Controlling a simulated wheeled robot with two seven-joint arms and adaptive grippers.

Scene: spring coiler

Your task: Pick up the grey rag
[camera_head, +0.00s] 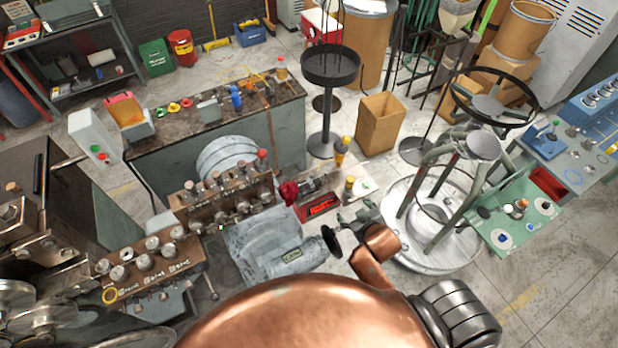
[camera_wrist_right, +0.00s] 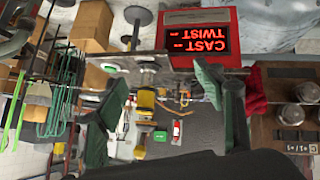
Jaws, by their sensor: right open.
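I cannot make out a grey rag in either view. A crumpled red thing, seemingly cloth (camera_head: 289,192), sits left of the red display box (camera_head: 318,206) on the machine. It also shows at the right in the right wrist view (camera_wrist_right: 254,90), partly behind a finger. My right gripper (camera_head: 359,217) is just right of and nearer than the display box in the head view. In the wrist view its two dark green fingers (camera_wrist_right: 162,88) are spread apart with nothing held between them. My left gripper is not in view.
The grey machine housing (camera_head: 272,245) and a knobbed block (camera_head: 228,198) stand left of the gripper. A round reel stand (camera_head: 432,258) with a black wheel is at right. A workbench (camera_head: 165,143) with small items lies behind. Floor around the cardboard box (camera_head: 380,123) is partly clear.

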